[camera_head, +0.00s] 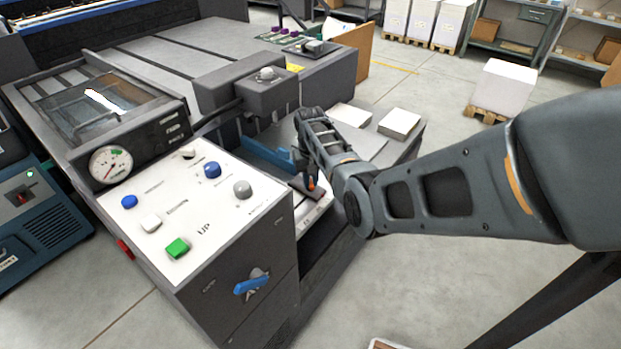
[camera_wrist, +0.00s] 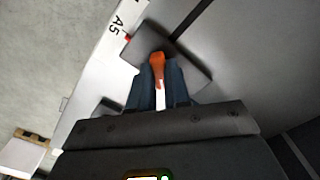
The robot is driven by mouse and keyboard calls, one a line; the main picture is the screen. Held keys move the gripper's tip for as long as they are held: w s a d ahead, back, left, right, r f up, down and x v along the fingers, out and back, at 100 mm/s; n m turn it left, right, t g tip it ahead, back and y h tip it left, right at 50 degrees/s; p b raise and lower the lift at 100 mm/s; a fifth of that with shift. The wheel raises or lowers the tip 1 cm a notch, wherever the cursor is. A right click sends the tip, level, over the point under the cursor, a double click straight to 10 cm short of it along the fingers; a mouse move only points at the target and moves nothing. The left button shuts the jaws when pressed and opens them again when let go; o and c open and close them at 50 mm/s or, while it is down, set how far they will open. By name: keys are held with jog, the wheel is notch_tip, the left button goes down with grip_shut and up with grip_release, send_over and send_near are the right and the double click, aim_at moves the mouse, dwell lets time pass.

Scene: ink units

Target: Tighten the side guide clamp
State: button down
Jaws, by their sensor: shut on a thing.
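The side guide clamp has an orange lever (camera_wrist: 157,62) on a dark grey block (camera_wrist: 190,58). In the wrist view the lever stands between the two blue-grey fingers of my gripper (camera_wrist: 159,88), which is shut on it. A white scale strip (camera_wrist: 98,75) marked A5 runs beside the block, with a small red mark by the block's edge.
A white control panel (camera_head: 185,208) with buttons and a gauge stands left of my arm. A blue bar (camera_head: 268,156) and a grey box (camera_head: 265,92) are close behind my gripper. Paper stacks (camera_head: 399,123) lie on the machine's right.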

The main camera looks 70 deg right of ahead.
aim_at(311, 182)
jog(key=shift+m, duration=0.7)
jog(key=c, duration=1.1)
grip_release()
jog(key=shift+r, duration=0.1)
notch_tip(311, 182, up, 8)
jog(key=shift+f, duration=0.15)
